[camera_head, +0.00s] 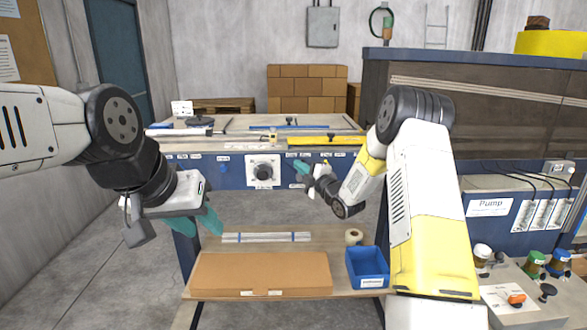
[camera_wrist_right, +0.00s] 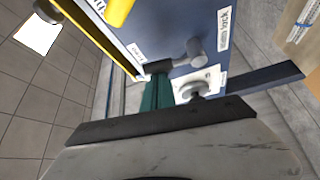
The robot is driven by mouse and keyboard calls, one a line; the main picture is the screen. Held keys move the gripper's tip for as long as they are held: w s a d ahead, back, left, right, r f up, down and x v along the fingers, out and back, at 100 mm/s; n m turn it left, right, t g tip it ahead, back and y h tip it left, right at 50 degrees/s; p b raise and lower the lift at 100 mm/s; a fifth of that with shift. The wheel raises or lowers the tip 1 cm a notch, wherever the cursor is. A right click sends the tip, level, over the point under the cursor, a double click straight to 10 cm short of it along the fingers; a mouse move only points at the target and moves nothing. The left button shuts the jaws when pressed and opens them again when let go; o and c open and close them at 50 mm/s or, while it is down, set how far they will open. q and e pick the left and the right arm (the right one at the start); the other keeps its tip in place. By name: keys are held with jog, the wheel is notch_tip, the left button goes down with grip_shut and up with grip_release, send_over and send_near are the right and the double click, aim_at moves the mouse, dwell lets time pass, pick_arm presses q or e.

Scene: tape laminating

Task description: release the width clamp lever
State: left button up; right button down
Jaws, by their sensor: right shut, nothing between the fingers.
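The width clamp lever (camera_wrist_right: 180,61) appears to be the grey-knobbed lever with a dark inner end on the blue panel in the right wrist view. A label reading "lock" (camera_wrist_right: 224,28) is to its right, and another label is to its left. My right gripper (camera_wrist_right: 157,80) is shut and empty, its teal fingertips close to the lever's dark end; I cannot tell whether they touch. In the head view my right gripper (camera_head: 303,169) is at the front panel, right of the round dial; the lever is hard to make out there.
The laminating table (camera_head: 235,128) has a blue front panel with a white dial plate (camera_head: 263,171). Below, a shelf holds a cardboard box (camera_head: 262,273), a blue bin (camera_head: 367,266) and a tape roll (camera_head: 354,236). A pump unit (camera_head: 489,207) stands at right.

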jog(key=d+m, duration=0.1)
jog(key=m+t, duration=0.1)
jog(key=shift+d+f+m, duration=0.15)
jog(key=shift+d+m, duration=0.25)
jog(key=shift+d, duration=0.2)
dwell(0.4)
